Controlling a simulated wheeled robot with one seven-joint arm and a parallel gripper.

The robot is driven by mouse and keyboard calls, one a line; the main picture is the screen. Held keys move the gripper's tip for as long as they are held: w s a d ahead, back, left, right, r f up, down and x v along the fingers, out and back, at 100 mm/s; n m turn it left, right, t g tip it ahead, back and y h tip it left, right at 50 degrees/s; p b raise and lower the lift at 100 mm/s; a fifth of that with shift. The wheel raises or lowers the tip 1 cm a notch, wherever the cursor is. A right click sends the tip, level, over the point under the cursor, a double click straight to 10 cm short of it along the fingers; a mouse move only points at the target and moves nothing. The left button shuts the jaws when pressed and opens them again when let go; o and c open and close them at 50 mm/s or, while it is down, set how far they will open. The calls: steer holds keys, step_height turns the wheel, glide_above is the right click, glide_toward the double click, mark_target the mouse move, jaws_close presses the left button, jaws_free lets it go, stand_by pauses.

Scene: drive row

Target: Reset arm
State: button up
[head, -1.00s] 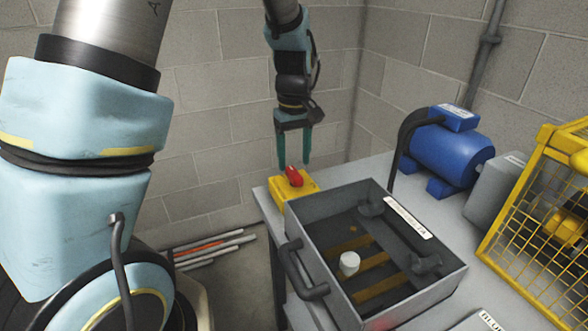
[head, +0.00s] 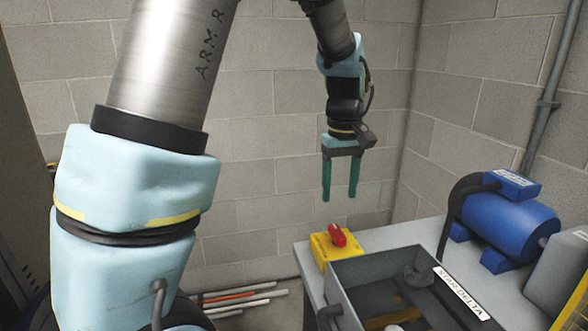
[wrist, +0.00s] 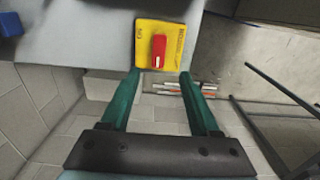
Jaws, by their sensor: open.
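My gripper (head: 340,193) is open and empty, with its two green fingers pointing down. It hangs in front of the block wall, above a yellow switch box (head: 321,250) with a red knob (head: 338,236) at the table's far left corner. In the wrist view the yellow box (wrist: 146,30) and its red knob (wrist: 158,50) show just beyond the fingertips, with a clear gap. My gripper (wrist: 160,75) holds nothing there.
A grey open box (head: 352,295) labelled STAR DELTA stands on the table (head: 385,238). A blue motor (head: 510,225) sits at the back right. Pipes and rods (head: 245,298) lie on the floor left of the table. The wall (head: 265,150) is behind my gripper.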

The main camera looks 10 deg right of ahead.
steer(key=s+a+f+m, duration=0.1)
steer(key=s+a+f, duration=0.1)
steer(key=a, duration=1.1)
steer(key=s+a+f+m+t, duration=0.1)
steer(key=s+a+f, duration=0.1)
steer(key=a, duration=1.1)
steer(key=shift+s+a+f+t, duration=0.15)
steer(key=shift+s+a+t, duration=0.15)
steer(key=shift+s, duration=0.05)
steer(key=shift+c, duration=0.4)
